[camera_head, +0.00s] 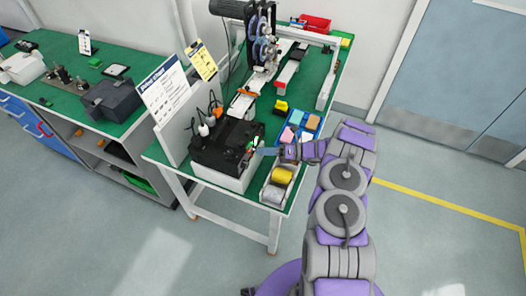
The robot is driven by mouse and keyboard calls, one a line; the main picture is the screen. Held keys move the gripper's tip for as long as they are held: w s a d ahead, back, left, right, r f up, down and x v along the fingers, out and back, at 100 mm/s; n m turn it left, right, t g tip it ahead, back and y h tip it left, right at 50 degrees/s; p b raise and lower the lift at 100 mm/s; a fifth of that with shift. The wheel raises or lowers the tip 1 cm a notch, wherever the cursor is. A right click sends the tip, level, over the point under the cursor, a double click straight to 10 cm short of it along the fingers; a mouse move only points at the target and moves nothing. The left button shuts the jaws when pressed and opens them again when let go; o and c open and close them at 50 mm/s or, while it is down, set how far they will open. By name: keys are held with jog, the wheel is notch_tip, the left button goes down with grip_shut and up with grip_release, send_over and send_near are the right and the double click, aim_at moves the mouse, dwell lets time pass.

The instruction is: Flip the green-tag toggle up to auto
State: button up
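A black control box (222,150) with a pale lower body sits at the near end of the green-topped bench. A small bright green spot, perhaps the green tag (253,142), shows on its right side. My arm reaches in from the lower right. My gripper (262,151) is at the right side of the box, close to the green spot. Whether it touches anything is too small to tell. The toggle itself is not clear, so its position cannot be read. The gripper's fingers are too small to show whether they are open or shut.
A white sign board (166,92) stands left of the box. The floor right of the bench is clear.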

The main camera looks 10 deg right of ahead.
jog(key=shift+a, duration=0.15)
grip_shut()
